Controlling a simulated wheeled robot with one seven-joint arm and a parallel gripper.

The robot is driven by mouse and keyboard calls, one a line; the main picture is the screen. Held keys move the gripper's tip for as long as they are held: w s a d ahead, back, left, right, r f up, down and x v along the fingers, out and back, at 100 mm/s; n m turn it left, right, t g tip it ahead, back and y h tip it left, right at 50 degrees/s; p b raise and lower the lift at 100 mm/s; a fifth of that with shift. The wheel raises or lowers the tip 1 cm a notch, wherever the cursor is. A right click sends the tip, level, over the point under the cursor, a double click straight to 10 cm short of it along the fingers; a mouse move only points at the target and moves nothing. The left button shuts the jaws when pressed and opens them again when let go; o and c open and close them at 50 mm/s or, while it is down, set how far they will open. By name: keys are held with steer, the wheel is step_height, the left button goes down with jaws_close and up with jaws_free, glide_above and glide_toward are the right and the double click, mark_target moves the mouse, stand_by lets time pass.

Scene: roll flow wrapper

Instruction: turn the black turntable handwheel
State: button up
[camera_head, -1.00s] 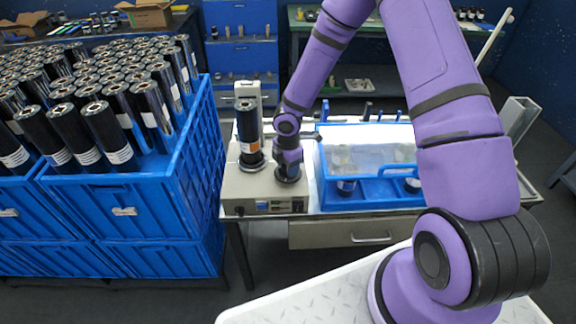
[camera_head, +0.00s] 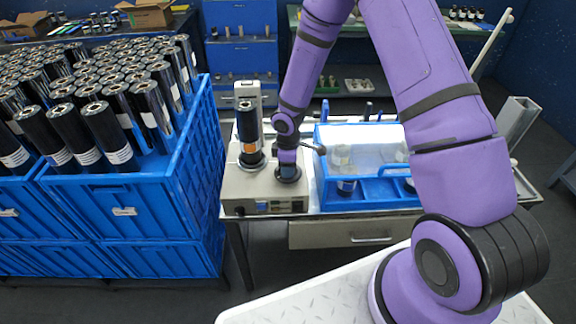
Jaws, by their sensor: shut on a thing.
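The black turntable handwheel (camera_head: 288,176) sits on the right part of the top of a beige machine (camera_head: 262,190). My gripper (camera_head: 288,168) reaches down onto it from above and is shut on it, covering most of it; only its dark rim shows. A black roll with an orange mark (camera_head: 249,128) stands upright on the machine's turntable (camera_head: 252,161), just left of my gripper.
A blue-framed box with a clear cover (camera_head: 368,160) stands close to the right of the machine. Blue crates (camera_head: 130,215) full of black rolls stand on the left. A drawer (camera_head: 350,234) hangs under the worktable.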

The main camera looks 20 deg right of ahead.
stand_by(0.4)
steer(key=o, duration=0.9)
steer(key=shift+r, duration=0.1)
step_height(320, 180, up, 11)
steer(key=shift+f, duration=0.2)
steer(key=shift+r, duration=0.1)
steer(key=s+d+r+m+t+h, duration=0.15)
steer(key=s+r, duration=0.25)
steer(key=r, duration=0.4)
steer(key=s+d+r+m, duration=0.2)
steer(key=s+r+m, duration=0.1)
steer(key=r, duration=0.5)
steer(key=s+d+r+m+t, duration=0.15)
steer(key=s+r, duration=0.25)
steer(key=r, duration=0.4)
steer(key=s+r+m, duration=0.2)
steer(key=s+r, duration=0.1)
steer(key=s, duration=0.3)
steer(key=s+d+r+m+t+y, duration=0.1)
steer(key=s+r+m, duration=0.1)
steer(key=s, duration=0.4)
steer(key=s+d+r+m+t, duration=0.1)
steer(key=s+r+m, duration=0.2)
steer(key=s, duration=0.3)
steer(key=shift+y+v, duration=0.25)
steer(key=shift+v, duration=0.55)
